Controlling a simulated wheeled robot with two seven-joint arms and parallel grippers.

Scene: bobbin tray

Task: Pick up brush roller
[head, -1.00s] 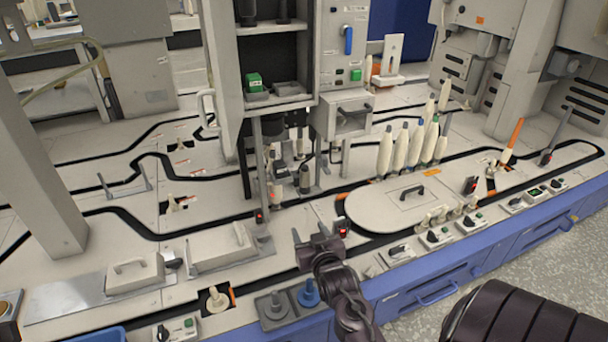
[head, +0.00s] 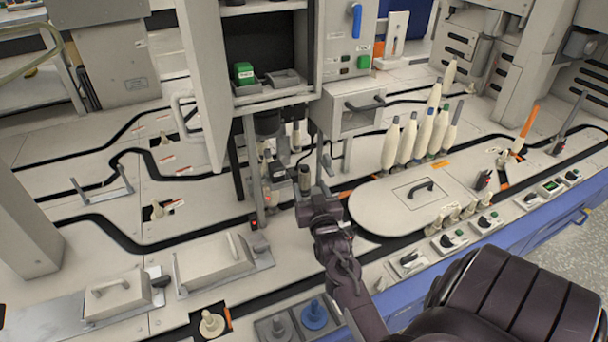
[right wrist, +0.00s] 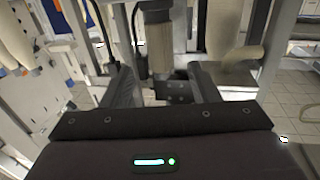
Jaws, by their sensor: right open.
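A brownish, fibrous cylinder with a dark end, which looks like the brush roller (right wrist: 158,48), hangs ahead of my right gripper in the right wrist view. In the head view a small dark cylinder, probably the same roller (head: 304,179), stands under the machine housing, just beyond the fingers. My right gripper (head: 314,192) is open. In the right wrist view its two fingers (right wrist: 161,80) lie left and right of the roller's line, with a gap between them. I cannot tell whether they touch it. My left gripper is not in view.
The machine housing (head: 275,108) and its thin posts stand close around the roller. Several white bobbins (head: 415,138) stand to the right behind an oval plate with a handle (head: 400,205). A grey holder with a blue peg (head: 314,314) is at the front.

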